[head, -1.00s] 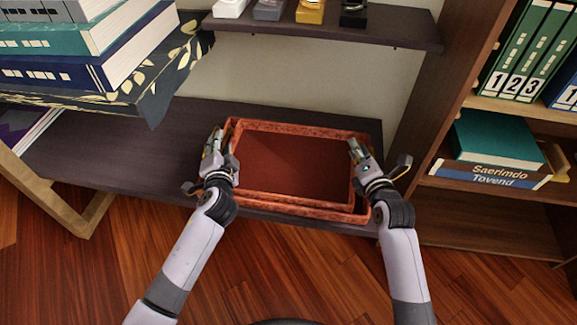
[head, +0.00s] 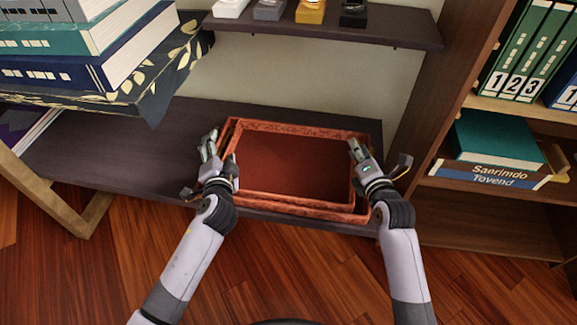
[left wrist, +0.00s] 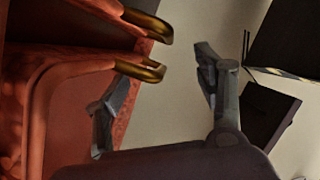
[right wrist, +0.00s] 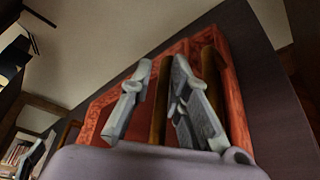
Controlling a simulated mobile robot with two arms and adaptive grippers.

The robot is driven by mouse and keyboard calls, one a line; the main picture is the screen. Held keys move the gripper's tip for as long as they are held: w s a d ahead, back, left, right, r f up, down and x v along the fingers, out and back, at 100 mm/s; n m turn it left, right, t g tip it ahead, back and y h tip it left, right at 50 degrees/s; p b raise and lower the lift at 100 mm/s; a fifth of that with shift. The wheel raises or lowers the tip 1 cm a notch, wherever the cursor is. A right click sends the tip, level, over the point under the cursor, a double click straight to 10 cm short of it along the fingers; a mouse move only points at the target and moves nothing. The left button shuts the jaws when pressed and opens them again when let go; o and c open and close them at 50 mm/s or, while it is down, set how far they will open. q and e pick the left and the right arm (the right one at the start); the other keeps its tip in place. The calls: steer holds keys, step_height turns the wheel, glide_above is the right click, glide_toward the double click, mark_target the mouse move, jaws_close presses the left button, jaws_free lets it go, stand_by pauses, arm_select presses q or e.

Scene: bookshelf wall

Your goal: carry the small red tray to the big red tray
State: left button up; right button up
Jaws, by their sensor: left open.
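The small red tray (head: 295,165) sits level inside or just over the big red tray (head: 345,213), whose rim shows around it; whether it rests on the bottom is hidden. Both have brass handles in the left wrist view, the small tray's lower handle (left wrist: 140,70) and the other above it. My left gripper (head: 222,150) is open at the left side, fingers apart; it also shows in the left wrist view (left wrist: 165,75). My right gripper (head: 358,148) is at the right side; in the right wrist view its fingers (right wrist: 160,80) are close around a brass handle (right wrist: 161,95).
The trays stand on a dark low shelf (head: 90,160), free to their left. A shelf above (head: 400,25) carries small items. Stacked books (head: 80,60) stand at upper left. A bookcase (head: 425,150) with binders and books is on the right.

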arm_select(q)
steer(key=v, duration=0.6)
steer(key=shift+s, duration=0.1)
arm_select(e)
steer(key=shift+s+d+f, duration=0.1)
steer(key=shift+s+f, duration=0.05)
steer(key=shift+f, duration=0.3)
steer(key=shift+s+d+f, duration=0.1)
steer(key=shift+s+f, duration=0.05)
steer(key=shift+f, duration=0.25)
steer(key=v, duration=0.6)
steer(key=shift+s+r, duration=0.1)
steer(key=shift+r, duration=0.35)
steer(key=shift+s+d+r, duration=0.1)
steer(key=shift+s+r, duration=0.35)
steer(key=shift+s, duration=0.2)
steer(key=shift+r, duration=0.15)
arm_select(q)
steer(key=shift+r, duration=0.1)
